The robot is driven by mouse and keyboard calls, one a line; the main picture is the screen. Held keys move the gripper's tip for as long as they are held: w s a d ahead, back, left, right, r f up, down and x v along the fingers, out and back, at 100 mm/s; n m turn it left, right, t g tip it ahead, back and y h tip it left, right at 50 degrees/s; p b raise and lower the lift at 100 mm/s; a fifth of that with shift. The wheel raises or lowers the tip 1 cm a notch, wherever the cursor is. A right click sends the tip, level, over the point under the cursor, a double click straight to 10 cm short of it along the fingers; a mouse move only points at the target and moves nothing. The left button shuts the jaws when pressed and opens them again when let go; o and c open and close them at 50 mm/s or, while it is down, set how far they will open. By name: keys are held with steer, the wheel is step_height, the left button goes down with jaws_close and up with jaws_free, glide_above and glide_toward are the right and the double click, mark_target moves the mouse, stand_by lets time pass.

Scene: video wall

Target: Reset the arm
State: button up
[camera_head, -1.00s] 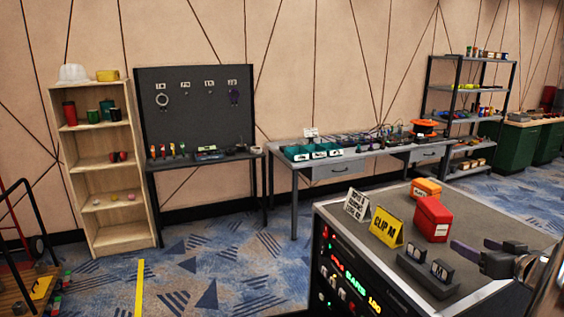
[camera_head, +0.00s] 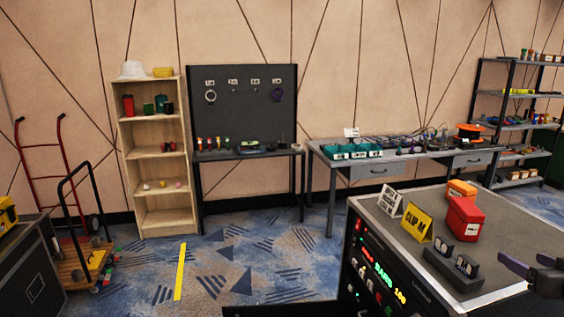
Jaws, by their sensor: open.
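My gripper (camera_head: 522,267) shows at the lower right edge of the head view, dark and partly cut off by the frame. Its jaws are apart with nothing visible between them. It is by the right front edge of a dark cabinet (camera_head: 400,262) with a grey top. On that top are a red box (camera_head: 464,219), an orange box (camera_head: 461,189), a yellow sign reading "CLIP" (camera_head: 419,223), a white sign (camera_head: 390,201) and a dark holder with two small upright items (camera_head: 452,266). The rest of my arm is out of frame.
A wooden shelf (camera_head: 161,200), a dark pegboard bench (camera_head: 240,105) and a long grey workbench (camera_head: 320,165) line the wall. A red hand truck (camera_head: 62,170) and a dark case (camera_head: 28,265) stand at left. Carpet around the yellow floor strip (camera_head: 180,270) is mostly clear.

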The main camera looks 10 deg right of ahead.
steer(key=shift+w+a+r, duration=0.35)
steer(key=shift+w+r, duration=0.2)
steer(key=shift+r, duration=0.05)
steer(key=w+a+r+m+g+h, duration=0.1)
steer(key=w+a+r+h, duration=0.15)
steer(key=a, duration=0.45)
steer(key=w+a+r+g+h, duration=0.1)
steer(key=w+a+r, duration=0.15)
steer(key=a, duration=0.55)
steer(key=s+a+f+n+g+y, duration=0.1)
steer(key=s+a, duration=0.4)
steer(key=a, duration=0.5)
steer(key=s+a+f+n+g+y, duration=0.2)
steer(key=s+a+f+y, duration=0.2)
steer(key=a, duration=0.7)
steer(key=s+a+f+n+g+y, duration=0.1)
steer(key=s+a+f, duration=0.4)
steer(key=a, duration=0.6)
steer(key=s+g+y, duration=0.1)
steer(key=s+y, duration=0.1)
steer(key=shift+s+a+f+g, duration=0.25)
steer(key=shift+s+f+g, duration=0.05)
steer(key=shift+c, duration=0.6)
